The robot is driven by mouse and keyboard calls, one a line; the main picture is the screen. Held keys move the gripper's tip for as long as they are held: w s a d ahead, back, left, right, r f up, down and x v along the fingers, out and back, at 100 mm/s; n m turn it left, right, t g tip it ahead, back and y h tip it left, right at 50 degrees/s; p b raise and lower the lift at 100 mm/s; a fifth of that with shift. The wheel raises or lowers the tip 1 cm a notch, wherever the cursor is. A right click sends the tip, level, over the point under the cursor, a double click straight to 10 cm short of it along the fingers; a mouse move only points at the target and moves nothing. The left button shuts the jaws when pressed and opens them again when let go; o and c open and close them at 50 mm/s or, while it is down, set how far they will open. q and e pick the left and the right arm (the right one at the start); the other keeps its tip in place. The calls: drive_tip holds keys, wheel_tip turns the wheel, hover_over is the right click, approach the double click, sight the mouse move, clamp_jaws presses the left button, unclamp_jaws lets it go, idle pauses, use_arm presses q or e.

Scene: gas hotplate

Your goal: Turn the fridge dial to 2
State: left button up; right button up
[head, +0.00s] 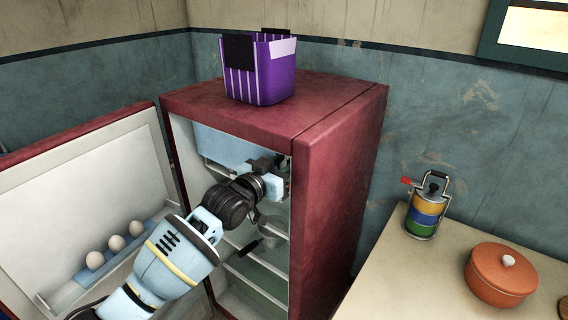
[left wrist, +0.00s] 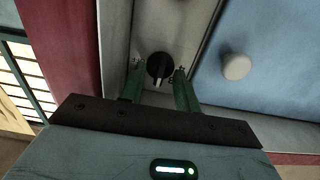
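The red fridge (head: 335,190) stands with its door (head: 85,190) open to the left. My left arm reaches into the fridge, and the left gripper (head: 272,172) is near the upper right of its interior. In the left wrist view, the dark round fridge dial (left wrist: 159,64) sits on a pale panel. The left gripper's two fingers (left wrist: 160,75) are apart, one on each side of the dial, with small gaps visible; I cannot tell how deep they reach. The dial's number marks are not readable. In the head view the dial is hidden. My right gripper is in neither view.
A purple basket (head: 262,75) stands on top of the fridge. Eggs (head: 116,243) sit in the door rack. A pale round knob (left wrist: 236,67) is on the blue panel right of the dial. A counter with an orange pot (head: 498,278) and a tiffin carrier (head: 425,212) is at right.

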use_arm(q)
drive_tip(key=v, duration=0.7)
drive_tip(key=shift+s+a, duration=0.25)
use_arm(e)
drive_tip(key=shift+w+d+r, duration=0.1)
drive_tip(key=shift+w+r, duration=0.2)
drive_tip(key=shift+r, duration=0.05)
use_arm(q)
drive_tip(key=shift+f, duration=0.1)
